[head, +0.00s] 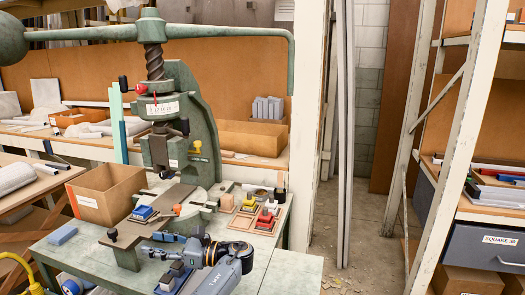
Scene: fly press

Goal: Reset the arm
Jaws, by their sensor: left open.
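The green fly press (205,120) stands on the bench with its screw (152,60) upright. Its arm (225,32) runs level across the top, from a large ball (12,42) at the far left to a rod that bends down at the right end. My left gripper (150,246) is open at the front of the bench, below and well apart from the press arm. No object shows clearly between its fingers. My right gripper is not in view.
On the bench stand a cardboard box (106,185), a blue block (62,235), and a wooden tray (240,222) with red and yellow pieces.

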